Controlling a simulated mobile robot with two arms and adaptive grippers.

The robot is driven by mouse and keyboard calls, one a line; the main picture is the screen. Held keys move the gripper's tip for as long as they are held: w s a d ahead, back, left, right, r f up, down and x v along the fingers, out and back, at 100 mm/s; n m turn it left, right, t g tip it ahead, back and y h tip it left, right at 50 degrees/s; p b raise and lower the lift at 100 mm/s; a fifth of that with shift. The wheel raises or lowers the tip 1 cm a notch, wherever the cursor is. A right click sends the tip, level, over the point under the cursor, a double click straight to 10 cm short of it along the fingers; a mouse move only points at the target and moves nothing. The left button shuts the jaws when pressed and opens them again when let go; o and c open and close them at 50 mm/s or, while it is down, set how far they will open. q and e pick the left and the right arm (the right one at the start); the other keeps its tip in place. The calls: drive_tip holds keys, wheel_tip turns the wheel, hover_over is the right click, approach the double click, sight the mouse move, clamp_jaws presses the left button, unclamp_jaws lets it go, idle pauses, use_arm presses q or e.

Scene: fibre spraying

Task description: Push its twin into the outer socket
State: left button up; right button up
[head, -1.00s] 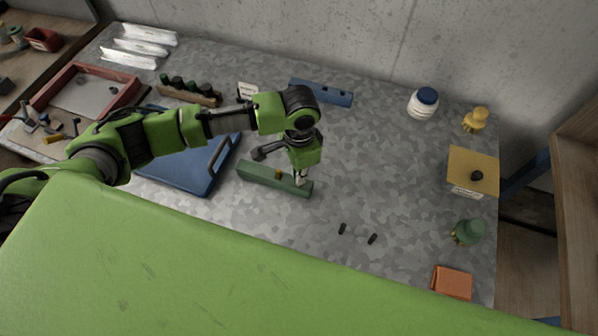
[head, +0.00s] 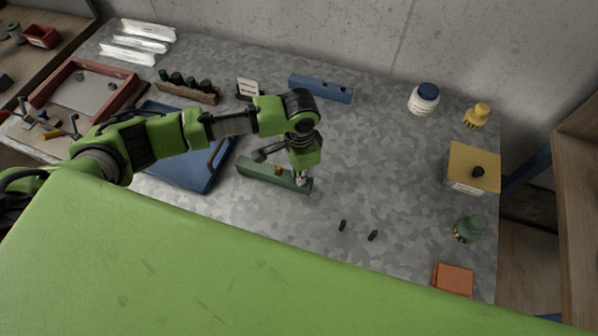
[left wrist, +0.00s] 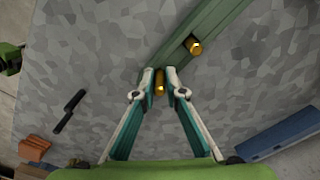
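A long green block (head: 258,172) lies on the grey camouflage-patterned table. It also shows in the left wrist view (left wrist: 215,22). One brass pin (left wrist: 193,45) stands in the block away from its end; it shows in the head view (head: 278,170) too. My left gripper (head: 301,181) points down at the block's right end. In the left wrist view its fingertips (left wrist: 160,80) are close together around a second brass pin (left wrist: 160,84), at the block's end. The fingers hide the socket there, so I cannot tell how deep this pin sits. My right gripper is not in view.
Two small black pieces (head: 342,226) lie right of the block. A blue block with holes (head: 320,89) is at the back, a blue tray (head: 209,178) at left. A yellow box (head: 473,168), white jar (head: 423,98) and orange box (head: 453,280) stand right.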

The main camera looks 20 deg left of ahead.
use_arm(q)
drive_tip(key=shift+o, duration=0.8)
drive_tip(key=shift+s+f, duration=0.1)
wheel_tip(320, 180, up, 12)
drive_tip(key=shift+d, duration=0.1)
idle(0.3)
